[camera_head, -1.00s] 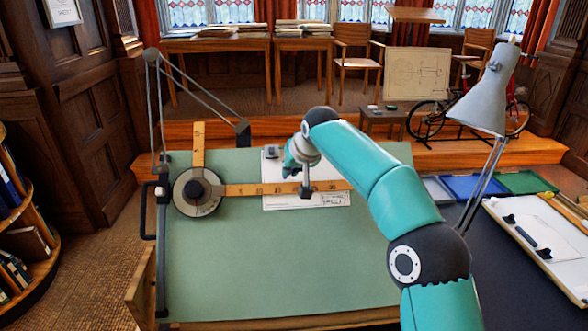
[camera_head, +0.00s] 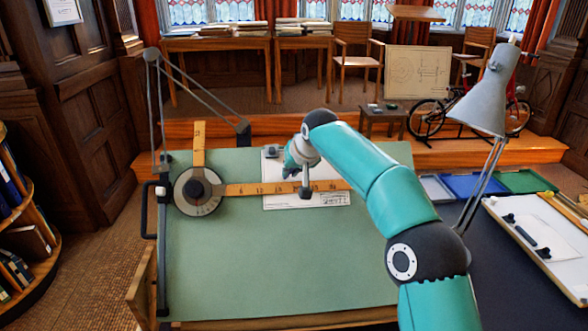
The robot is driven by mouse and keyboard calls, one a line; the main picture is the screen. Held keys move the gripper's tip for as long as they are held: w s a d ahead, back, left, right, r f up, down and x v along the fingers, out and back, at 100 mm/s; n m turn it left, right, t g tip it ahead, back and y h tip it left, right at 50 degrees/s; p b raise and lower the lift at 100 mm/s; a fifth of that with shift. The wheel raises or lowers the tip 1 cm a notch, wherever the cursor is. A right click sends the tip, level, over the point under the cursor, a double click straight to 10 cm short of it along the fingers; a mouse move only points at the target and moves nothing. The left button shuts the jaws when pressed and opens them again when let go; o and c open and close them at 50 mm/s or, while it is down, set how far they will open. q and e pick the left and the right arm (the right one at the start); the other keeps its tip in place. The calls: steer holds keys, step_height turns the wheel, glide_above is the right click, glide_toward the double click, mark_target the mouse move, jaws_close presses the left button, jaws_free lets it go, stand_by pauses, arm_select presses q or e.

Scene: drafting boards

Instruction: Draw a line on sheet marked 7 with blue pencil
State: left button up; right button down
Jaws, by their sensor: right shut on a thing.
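A white sheet (camera_head: 328,202) lies on the green drafting board (camera_head: 250,268), partly under the yellow ruler (camera_head: 258,189) of the drafting machine. A small dark object (camera_head: 271,152) sits at its top left corner. No number is legible on it. My right gripper (camera_head: 291,165) is over the sheet, at or just above the ruler's upper edge. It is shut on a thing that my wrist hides. I cannot see a blue pencil or a drawn line. My left gripper is out of view.
The drafting machine's round head (camera_head: 198,191) sits on the board's left side. A lamp (camera_head: 486,92) leans in at right. Blue (camera_head: 472,185) and green (camera_head: 525,181) trays and a white board (camera_head: 548,235) lie right. The board's lower half is bare.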

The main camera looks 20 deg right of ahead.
steer(key=shift+d+f, duration=0.1)
steer(key=shift+d, duration=0.4)
stand_by(0.7)
steer(key=shift+s+d, duration=0.15)
steer(key=shift+d, duration=0.05)
steer(key=shift+s+d, duration=0.1)
steer(key=shift+d, duration=0.25)
steer(key=shift+s+d+p, duration=0.25)
steer(key=shift+d+p, duration=0.15)
steer(key=shift+d, duration=0.7)
stand_by(1.1)
steer(key=shift+s+d, duration=0.1)
steer(key=shift+d, duration=0.2)
steer(key=shift+s+d+p, duration=0.15)
steer(key=shift+d+p, duration=0.05)
steer(key=shift+d, duration=0.4)
steer(key=shift+s+d+p, duration=0.15)
steer(key=shift+d+p, duration=0.05)
steer(key=shift+d, duration=0.4)
stand_by(1.0)
steer(key=shift+d, duration=0.25)
steer(key=shift+s+d+p, duration=0.2)
steer(key=shift+d+p, duration=0.1)
steer(key=shift+d, duration=0.35)
stand_by(0.6)
